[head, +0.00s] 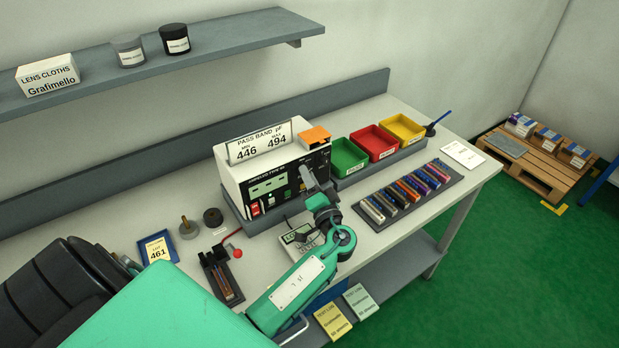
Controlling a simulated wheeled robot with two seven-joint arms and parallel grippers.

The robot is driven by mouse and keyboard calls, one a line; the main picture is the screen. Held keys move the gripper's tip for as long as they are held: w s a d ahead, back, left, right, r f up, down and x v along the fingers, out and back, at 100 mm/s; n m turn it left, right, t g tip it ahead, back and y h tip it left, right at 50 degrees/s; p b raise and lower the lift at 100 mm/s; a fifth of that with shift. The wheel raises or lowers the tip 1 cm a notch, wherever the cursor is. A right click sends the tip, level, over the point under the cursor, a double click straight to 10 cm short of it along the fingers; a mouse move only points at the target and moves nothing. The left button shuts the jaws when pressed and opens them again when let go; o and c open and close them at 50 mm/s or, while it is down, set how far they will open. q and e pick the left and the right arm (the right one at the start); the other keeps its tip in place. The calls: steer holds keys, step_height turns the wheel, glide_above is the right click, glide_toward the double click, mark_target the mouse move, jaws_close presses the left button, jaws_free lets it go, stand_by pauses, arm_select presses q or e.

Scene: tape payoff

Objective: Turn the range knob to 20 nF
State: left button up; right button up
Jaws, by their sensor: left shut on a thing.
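The meter (240,180) is a white box with a black front panel, standing at the back of the bench. Its panel carries a small display (268,186) and a red switch (255,209). My left gripper (308,180) is at the right half of this panel, shut on the range knob. The gripper and wrist hide the knob, so its pointer and the range marks around it cannot be read. My right gripper is not in view.
A shelf (220,48) hangs above.

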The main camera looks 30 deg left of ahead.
arm_select(q)
steer(key=shift+s+r+m+h+p, duration=0.1)
steer(key=shift+m+h+p, duration=0.45)
steer(key=shift+m+p, duration=1.05)
steer(key=shift+r+m+h+p, duration=0.1)
steer(key=shift+m+h+p, duration=0.6)
steer(key=shift+m, duration=1.55)
steer(key=shift+s+r+m+h+p, duration=0.1)
steer(key=shift+m+h+p, duration=0.25)
steer(key=shift+m+p, duration=1.35)
steer(key=shift+m, duration=0.35)
steer(key=o, duration=1)
steer(key=shift+c, duration=0.2)
steer(key=b+v, duration=0.6)
steer(key=v, duration=0.7)
steer(key=shift+s+d, duration=0.15)
steer(key=shift+d, duration=0.15)
